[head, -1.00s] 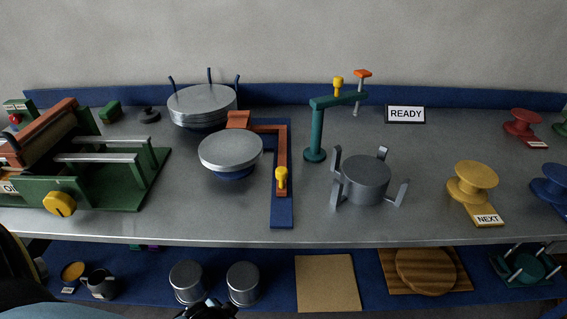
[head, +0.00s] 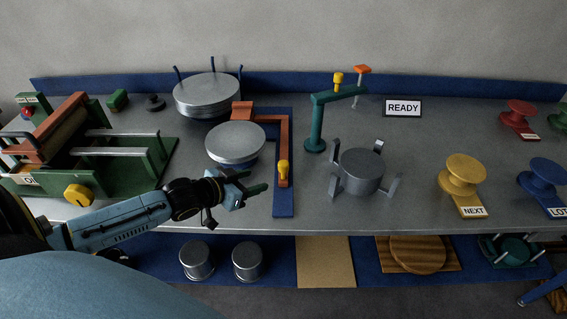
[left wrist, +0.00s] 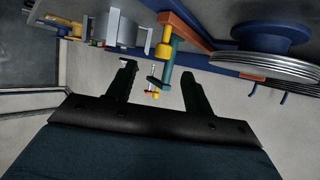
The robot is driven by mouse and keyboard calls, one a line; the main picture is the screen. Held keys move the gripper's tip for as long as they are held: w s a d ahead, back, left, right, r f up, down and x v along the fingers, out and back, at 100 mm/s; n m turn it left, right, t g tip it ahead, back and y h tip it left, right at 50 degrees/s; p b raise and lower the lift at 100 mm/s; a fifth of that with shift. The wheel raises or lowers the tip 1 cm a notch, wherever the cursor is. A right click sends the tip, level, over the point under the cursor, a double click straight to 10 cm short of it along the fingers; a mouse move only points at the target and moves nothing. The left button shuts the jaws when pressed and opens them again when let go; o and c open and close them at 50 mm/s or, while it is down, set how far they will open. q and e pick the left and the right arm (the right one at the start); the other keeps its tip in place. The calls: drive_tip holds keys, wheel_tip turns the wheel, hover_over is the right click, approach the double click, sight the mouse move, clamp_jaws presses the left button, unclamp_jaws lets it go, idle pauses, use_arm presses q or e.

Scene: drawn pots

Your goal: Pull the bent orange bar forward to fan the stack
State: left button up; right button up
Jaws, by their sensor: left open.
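The bent orange bar (head: 284,135) lies along a blue base strip (head: 284,205), with a yellow knob (head: 283,167) near its front end. Its back end bends left to an orange block (head: 242,111) beside a stack of several silver discs (head: 207,97) among blue prongs. My left gripper (head: 252,182) is open and empty, just front-left of the yellow knob and apart from it. In the left wrist view the open fingers (left wrist: 157,82) point toward the yellow knob (left wrist: 164,42) and orange bar (left wrist: 186,28). My right gripper is not in view.
A silver disc on a blue stand (head: 236,142) is close behind my left gripper. A teal post (head: 315,128) and a grey pronged pot (head: 362,171) stand right of the bar. A green roller frame (head: 120,165) is at left.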

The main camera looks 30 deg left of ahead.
sight(280, 166)
use_arm(q)
drive_tip(key=x, duration=0.4)
drive_tip(key=r+x, duration=0.1)
drive_tip(key=x, duration=0.4)
drive_tip(key=w+b+x, duration=0.1)
drive_tip(key=x, duration=0.3)
drive_tip(key=shift+w+a+r, duration=0.2)
drive_tip(key=shift+a+r, duration=0.1)
drive_tip(key=shift+a, duration=0.05)
clamp_jaws()
